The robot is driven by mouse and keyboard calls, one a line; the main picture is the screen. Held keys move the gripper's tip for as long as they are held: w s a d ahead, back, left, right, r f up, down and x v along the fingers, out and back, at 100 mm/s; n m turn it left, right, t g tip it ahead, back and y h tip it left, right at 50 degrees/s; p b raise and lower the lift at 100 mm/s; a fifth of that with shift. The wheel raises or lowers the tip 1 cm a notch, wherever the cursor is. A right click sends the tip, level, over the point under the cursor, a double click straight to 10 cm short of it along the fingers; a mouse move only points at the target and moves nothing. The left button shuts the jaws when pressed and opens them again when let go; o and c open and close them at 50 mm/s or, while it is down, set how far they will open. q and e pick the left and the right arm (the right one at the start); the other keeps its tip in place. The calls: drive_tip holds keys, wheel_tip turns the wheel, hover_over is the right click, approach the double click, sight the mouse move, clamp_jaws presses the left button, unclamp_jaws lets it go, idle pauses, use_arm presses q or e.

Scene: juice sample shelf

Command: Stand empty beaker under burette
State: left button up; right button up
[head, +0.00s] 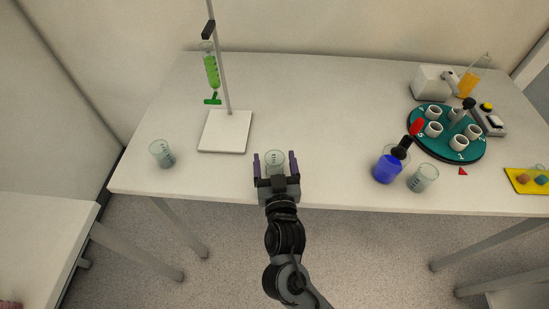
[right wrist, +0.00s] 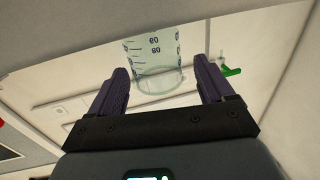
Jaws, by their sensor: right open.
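The burette (head: 211,72) with green liquid and a green tap is clamped to a stand with a white base plate (head: 226,131) at the back left. An empty glass beaker (head: 275,158) stands near the table's front edge, between the open fingers of my right gripper (head: 276,165). In the right wrist view this clear graduated beaker (right wrist: 154,62) shows between the two purple fingers of the gripper (right wrist: 164,85), with gaps at the sides. Another empty beaker (head: 162,153) stands at the left, and a third (head: 422,178) at the right. My left gripper is not in view.
A flask of blue liquid (head: 387,169) stands beside the right beaker. A teal round tray (head: 419,148) with several white cups is further right. A yellow mat (head: 520,183) lies at the right edge.

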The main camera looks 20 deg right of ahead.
drive_tip(key=v, duration=0.3)
drive_tip(key=p+v, duration=0.1)
drive_tip(key=v, duration=0.5)
drive_tip(key=shift+s+a+r+p, duration=0.1)
drive_tip(key=shift+s+r+p, duration=0.15)
drive_tip(key=shift+r+p, duration=0.15)
